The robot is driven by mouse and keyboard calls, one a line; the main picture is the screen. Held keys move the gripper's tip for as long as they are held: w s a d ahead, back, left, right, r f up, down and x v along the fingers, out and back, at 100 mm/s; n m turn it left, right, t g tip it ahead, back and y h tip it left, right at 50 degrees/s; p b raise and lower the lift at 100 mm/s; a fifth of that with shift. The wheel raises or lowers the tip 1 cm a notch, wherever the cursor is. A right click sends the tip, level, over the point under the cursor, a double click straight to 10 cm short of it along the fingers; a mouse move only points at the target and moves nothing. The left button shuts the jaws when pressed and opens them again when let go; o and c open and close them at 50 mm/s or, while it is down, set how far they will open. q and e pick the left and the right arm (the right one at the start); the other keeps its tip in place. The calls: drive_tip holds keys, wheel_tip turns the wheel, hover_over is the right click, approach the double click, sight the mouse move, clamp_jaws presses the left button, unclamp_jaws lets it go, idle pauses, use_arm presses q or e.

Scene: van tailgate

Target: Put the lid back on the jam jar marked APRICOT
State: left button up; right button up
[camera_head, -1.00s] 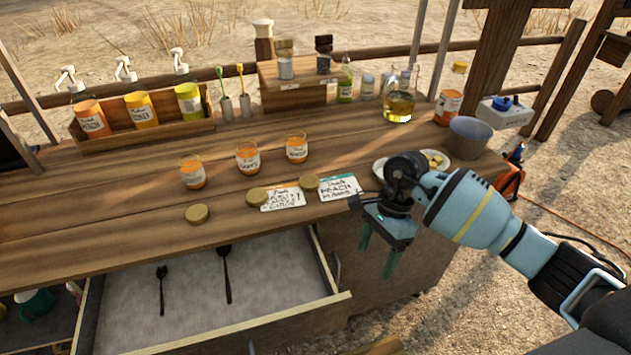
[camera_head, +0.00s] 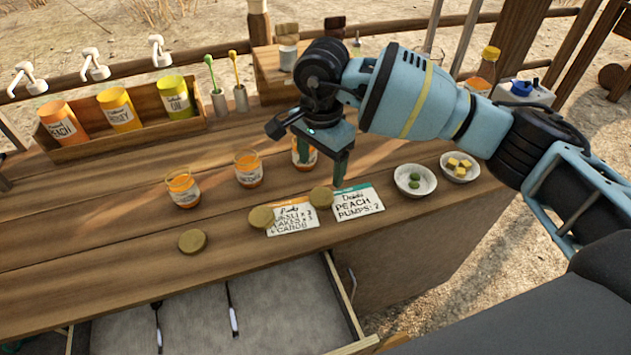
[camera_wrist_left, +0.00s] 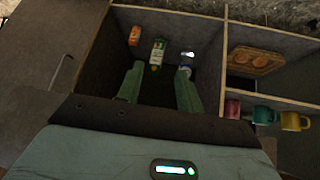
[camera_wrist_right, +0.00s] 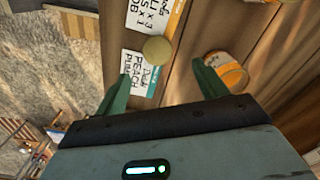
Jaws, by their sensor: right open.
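Three orange jam jars stand open in a row: the left jar (camera_head: 183,190), the middle jar (camera_head: 248,171) and the right jar (camera_head: 302,158), partly behind my gripper. I cannot read which says APRICOT. Three gold lids lie in front: the left lid (camera_head: 192,242), the middle lid (camera_head: 261,217) and the right lid (camera_head: 321,197). My right gripper (camera_head: 323,168) is open and empty above the right jar and right lid. In the right wrist view, a lid (camera_wrist_right: 157,49) shows between its fingertips, with a jar (camera_wrist_right: 227,70) beside one finger. My left gripper (camera_wrist_left: 159,73) is open and empty.
Two cards, the muesli card (camera_head: 292,224) and the peach card (camera_head: 362,204), lie by the lids. Two small bowls, one with green bits (camera_head: 415,180) and one with yellow cubes (camera_head: 460,166), stand right. A drawer (camera_head: 190,320) is open in front.

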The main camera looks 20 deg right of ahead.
sight(322, 196)
drive_tip(key=shift+s+r, duration=0.15)
drive_tip(key=shift+s, duration=0.25)
wheel_tip(322, 196, down, 3)
drive_tip(key=shift+w+r, duration=0.15)
drive_tip(key=shift+r, duration=0.05)
drive_tip(key=shift+f, duration=0.55)
wheel_tip(322, 196, down, 3)
drive_tip(key=shift+d+f+p, duration=0.15)
drive_tip(key=shift+f+p, duration=0.05)
drive_tip(key=shift+p, duration=0.15)
drive_tip(key=shift+f, duration=0.4)
use_arm(q)
drive_tip(key=shift+s+r, duration=0.25)
drive_tip(key=shift+s, duration=0.45)
use_arm(e)
drive_tip(key=shift+c, duration=0.4)
